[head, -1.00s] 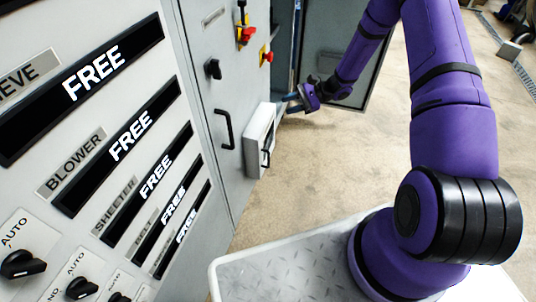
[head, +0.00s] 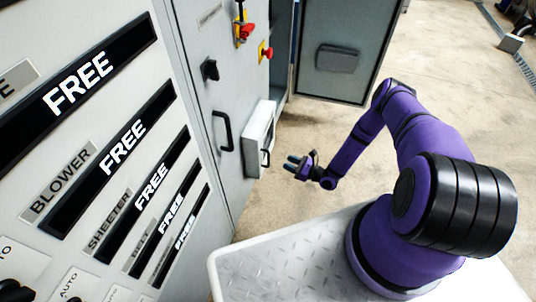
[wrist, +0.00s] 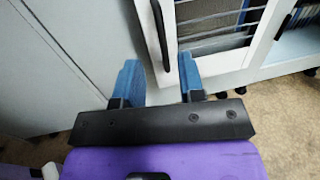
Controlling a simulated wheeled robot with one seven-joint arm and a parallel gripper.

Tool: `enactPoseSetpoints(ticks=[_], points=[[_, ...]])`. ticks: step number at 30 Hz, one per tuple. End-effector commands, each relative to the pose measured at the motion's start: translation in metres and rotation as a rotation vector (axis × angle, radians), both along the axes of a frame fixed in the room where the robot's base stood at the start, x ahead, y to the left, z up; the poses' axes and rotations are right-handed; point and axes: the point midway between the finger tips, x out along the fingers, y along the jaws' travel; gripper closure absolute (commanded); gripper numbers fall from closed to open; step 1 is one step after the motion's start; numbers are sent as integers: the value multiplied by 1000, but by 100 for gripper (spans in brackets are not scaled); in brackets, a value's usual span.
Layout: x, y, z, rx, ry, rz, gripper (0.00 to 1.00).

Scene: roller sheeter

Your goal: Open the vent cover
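The vent cover appears as a white box-like frame (head: 259,137) on the front of the grey cabinet, with a small black handle (head: 267,157). In the wrist view its pale frame (wrist: 190,70) and slatted grille show at the top, beside a black handle (wrist: 161,36). It looks closed against the cabinet, but I cannot be sure. My gripper (head: 294,165) is in the air to the right of the cover, apart from it in the head view. Its two blue fingers (wrist: 158,82) are spread and empty, facing the cover's lower edge and handle.
A grey cabinet door (head: 348,45) stands open behind. The nearer cabinet door has a long black handle (head: 222,130) and a red switch (head: 265,53). A labelled control panel (head: 110,160) fills the left. Bare floor (head: 290,200) lies between cabinet and arm.

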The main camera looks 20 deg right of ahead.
Motion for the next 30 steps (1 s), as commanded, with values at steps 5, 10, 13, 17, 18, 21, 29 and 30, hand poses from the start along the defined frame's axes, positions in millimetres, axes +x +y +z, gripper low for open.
enactPoseSetpoints(ticks=[5, 10, 13, 17, 18, 21, 29, 30], points=[[-3, 3, -11, 11, 12, -30, 64], [10, 16, -11, 12, 12, -28, 64], [23, 28, -11, 10, 12, -26, 64], [40, 44, -10, 10, 11, -27, 64], [45, 49, -10, 11, 12, -26, 64], [56, 59, -11, 10, 12, -26, 64], [73, 74, -10, 11, 13, -28, 64], [73, 74, -10, 11, 13, -28, 64]])
